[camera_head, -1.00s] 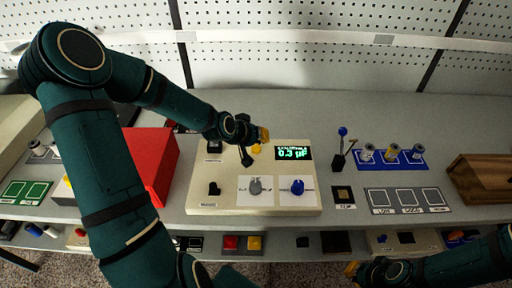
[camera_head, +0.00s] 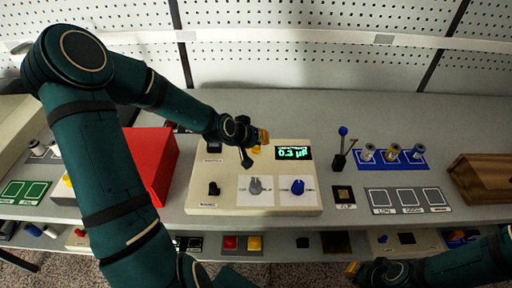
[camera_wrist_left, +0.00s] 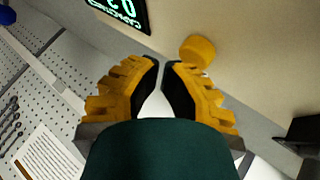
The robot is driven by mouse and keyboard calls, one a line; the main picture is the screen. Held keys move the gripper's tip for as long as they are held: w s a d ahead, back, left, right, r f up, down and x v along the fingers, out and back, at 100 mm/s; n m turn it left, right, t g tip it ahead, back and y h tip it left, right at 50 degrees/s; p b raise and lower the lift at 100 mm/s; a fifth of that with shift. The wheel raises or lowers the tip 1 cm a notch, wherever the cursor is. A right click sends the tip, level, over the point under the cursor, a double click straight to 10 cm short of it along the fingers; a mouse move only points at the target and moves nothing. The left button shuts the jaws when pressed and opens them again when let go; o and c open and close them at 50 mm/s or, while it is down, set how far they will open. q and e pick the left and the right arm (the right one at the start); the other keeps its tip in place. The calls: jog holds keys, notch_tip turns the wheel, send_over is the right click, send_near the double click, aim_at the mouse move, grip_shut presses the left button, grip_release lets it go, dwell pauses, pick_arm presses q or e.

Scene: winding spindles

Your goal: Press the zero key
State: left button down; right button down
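A yellow round key (camera_head: 256,149) sits on the beige console (camera_head: 215,200), just left of the green-lit display (camera_head: 294,153). In the left wrist view the key (camera_wrist_left: 197,51) lies just beyond my left fingertips, slightly right of them. My left gripper (camera_wrist_left: 163,66) is shut and empty, its tips almost meeting. In the head view my left gripper (camera_head: 263,136) is over the console's back edge by the key. I cannot tell whether it touches the key. No label on the key is readable. My right gripper (camera_head: 352,269) is at the bottom edge, mostly hidden.
The console also carries a black switch (camera_head: 214,188), a grey knob (camera_head: 255,186) and a blue knob (camera_head: 297,187). A red box (camera_head: 153,163) stands left of it. A joystick-like lever (camera_head: 342,145) and spools on a blue mat (camera_head: 363,165) are to the right. A pegboard (camera_head: 310,50) stands behind.

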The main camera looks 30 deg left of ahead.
aim_at(260, 147)
pick_arm(q)
jog(key=shift+f+b, duration=0.35)
jog(key=shift+f, duration=0.2)
dwell(0.4)
jog(key=shift+r, duration=0.15)
dwell(0.3)
jog(key=shift+r+p, duration=0.8)
jog(key=shift+p, duration=0.05)
jog(key=shift+r, duration=0.1)
notch_tip(260, 147, up, 5)
jog(key=p, duration=0.4)
jog(key=shift+p, duration=0.3)
